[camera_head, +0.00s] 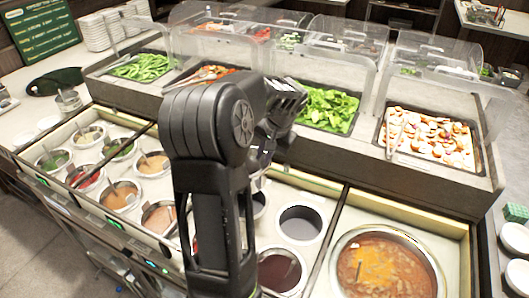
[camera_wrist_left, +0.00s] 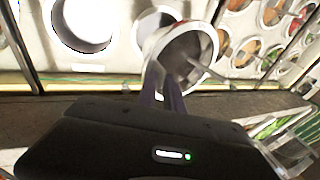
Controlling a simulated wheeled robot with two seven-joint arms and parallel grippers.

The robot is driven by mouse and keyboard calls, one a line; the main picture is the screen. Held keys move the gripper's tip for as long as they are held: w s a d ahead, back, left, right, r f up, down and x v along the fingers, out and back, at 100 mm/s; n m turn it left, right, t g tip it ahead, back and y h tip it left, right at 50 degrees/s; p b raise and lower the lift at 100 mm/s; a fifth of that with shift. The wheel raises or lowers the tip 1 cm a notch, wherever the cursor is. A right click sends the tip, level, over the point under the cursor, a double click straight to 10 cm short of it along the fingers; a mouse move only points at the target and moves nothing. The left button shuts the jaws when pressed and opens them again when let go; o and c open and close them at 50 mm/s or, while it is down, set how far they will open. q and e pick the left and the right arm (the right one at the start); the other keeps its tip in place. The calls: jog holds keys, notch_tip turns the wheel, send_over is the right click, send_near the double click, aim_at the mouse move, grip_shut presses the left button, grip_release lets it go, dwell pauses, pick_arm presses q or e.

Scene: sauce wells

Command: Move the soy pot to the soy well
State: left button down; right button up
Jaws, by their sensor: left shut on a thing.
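In the left wrist view, my left gripper (camera_wrist_left: 163,92) is shut on a pale metal pot (camera_wrist_left: 152,44) with a dark inside and a ladle handle sticking out. I take it for the soy pot; it looks tilted in this view. In the head view, my left gripper (camera_head: 264,148) is over the counter's back edge, and my arm hides most of it and the pot. An empty-looking round well (camera_head: 300,222) with a grey inside lies right of my arm. No label shows which well is the soy well. My right gripper is out of view.
Several sauce pots (camera_head: 122,196) with ladles fill the left counter. A dark brown pot (camera_head: 279,271) sits in front of the grey well. A large soup pot (camera_head: 433,262) stands at the right. Salad trays (camera_head: 386,147) under clear guards line the back.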

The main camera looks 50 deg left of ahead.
aim_at(265, 185)
pick_arm(q)
jog(key=shift+f+b, duration=2.9)
jog(key=shift+f, duration=1.65)
notch_tip(265, 185, down, 5)
jog(key=b, duration=0.4)
jog(key=shift+f+b, duration=1.8)
jog(key=shift+f, duration=0.25)
jog(key=shift+f+b, duration=0.3)
jog(key=shift+f, duration=0.05)
jog(key=c, duration=1.8)
grip_release()
jog(key=shift+f, duration=0.1)
jog(key=o, duration=1)
jog(key=shift+c, duration=0.2)
